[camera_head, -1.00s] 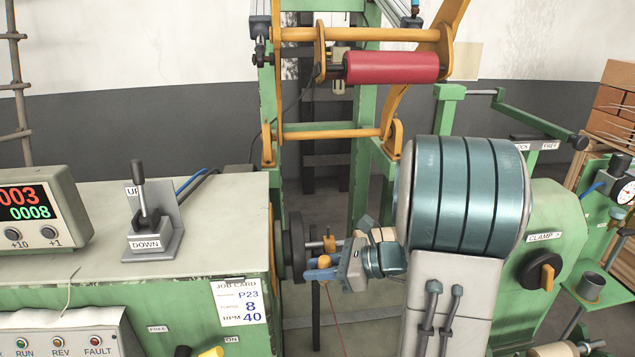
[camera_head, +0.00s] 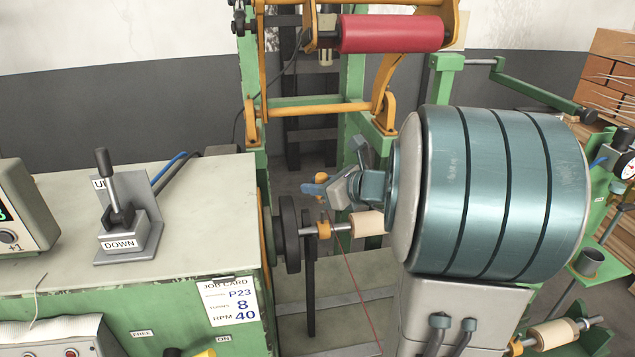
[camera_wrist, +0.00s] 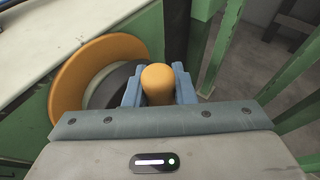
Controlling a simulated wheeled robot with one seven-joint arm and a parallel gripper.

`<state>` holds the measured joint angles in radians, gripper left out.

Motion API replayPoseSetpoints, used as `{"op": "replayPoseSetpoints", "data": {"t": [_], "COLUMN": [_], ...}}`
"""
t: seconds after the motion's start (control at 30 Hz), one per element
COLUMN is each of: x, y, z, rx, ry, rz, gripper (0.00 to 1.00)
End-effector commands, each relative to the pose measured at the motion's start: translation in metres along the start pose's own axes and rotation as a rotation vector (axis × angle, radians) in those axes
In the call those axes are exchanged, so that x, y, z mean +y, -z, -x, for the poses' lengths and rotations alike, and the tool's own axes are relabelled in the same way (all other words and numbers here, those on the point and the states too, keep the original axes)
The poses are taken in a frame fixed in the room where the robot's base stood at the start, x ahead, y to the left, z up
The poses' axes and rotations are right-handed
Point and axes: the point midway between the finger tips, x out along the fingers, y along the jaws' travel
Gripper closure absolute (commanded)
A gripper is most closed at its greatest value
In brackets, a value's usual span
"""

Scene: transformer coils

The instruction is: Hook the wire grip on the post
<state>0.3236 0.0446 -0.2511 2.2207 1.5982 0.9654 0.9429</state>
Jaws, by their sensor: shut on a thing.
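My gripper (camera_head: 318,190) is shut on the wire grip (camera_head: 322,179), a small orange knob. In the wrist view the wire grip (camera_wrist: 158,84) stands between the blue fingers of my gripper (camera_wrist: 158,95). A thin red wire (camera_head: 357,279) runs below it, down and to the right. My gripper is above a horizontal shaft (camera_head: 308,231) that bears an orange collar (camera_head: 324,230) and a pale wooden core (camera_head: 367,224). I cannot clearly make out the post; the shaft's far side is partly hidden by my arm.
A dark wheel (camera_head: 289,235) stands left of the collar, by the green machine housing with its job card (camera_head: 230,302). In the wrist view a large orange disc (camera_wrist: 85,75) is at left. Overhead is a red roller (camera_head: 391,33). An UP/DOWN lever (camera_head: 108,175) stands on the bench.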

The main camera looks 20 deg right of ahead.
Motion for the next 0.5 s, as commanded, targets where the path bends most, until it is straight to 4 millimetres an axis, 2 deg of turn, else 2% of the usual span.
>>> {"op": "replayPoseSetpoints", "data": {"t": [0.03, 0.13, 0.5], "x": [0.000, 0.000, 0.000], "y": [0.010, 0.018, 0.020], "z": [-0.004, -0.007, -0.008], "rx": [0.000, 0.000, 0.000], "ry": [0.001, 0.001, 0.000], "rz": [-0.001, 0.000, 0.000], "gripper": [1.00, 1.00, 1.00]}}
